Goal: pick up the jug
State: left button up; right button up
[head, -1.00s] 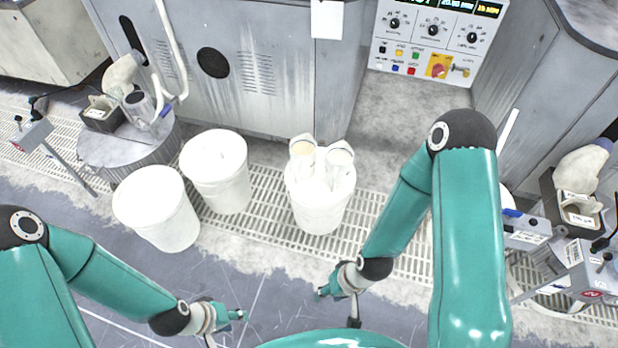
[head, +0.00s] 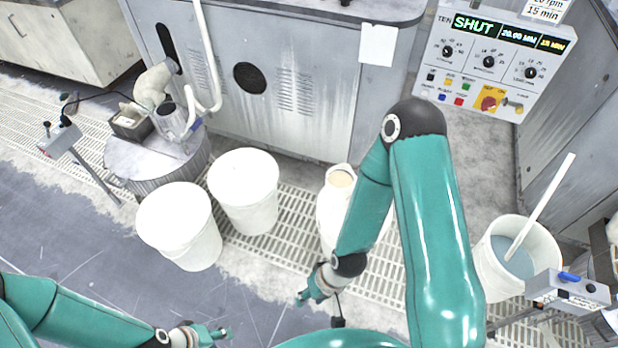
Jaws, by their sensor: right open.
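A see-through, jug-like vessel (head: 172,121) stands on the round grey drum (head: 150,165) at the upper left, under the pale hose. I cannot tell for sure whether it is the jug. A white bucket (head: 329,222) in the middle holds pale containers; one with a cream top (head: 341,179) shows, the rest hides behind my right arm. My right gripper (head: 314,289) is open and empty, in front of this bucket and apart from it. My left gripper (head: 214,335) is at the bottom edge, far from the drum; its jaw opening is unclear.
Two white buckets (head: 179,215) (head: 244,180) stand between the drum and the middle bucket. A bucket of bluish liquid with a white stick (head: 512,262) stands at the right. A grey machine cabinet (head: 290,90) and control panel (head: 490,62) block the back.

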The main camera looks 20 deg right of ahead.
aim_at(340, 179)
jog(key=z, duration=0.05)
jog(key=i, duration=1.05)
jog(key=z, duration=0.45)
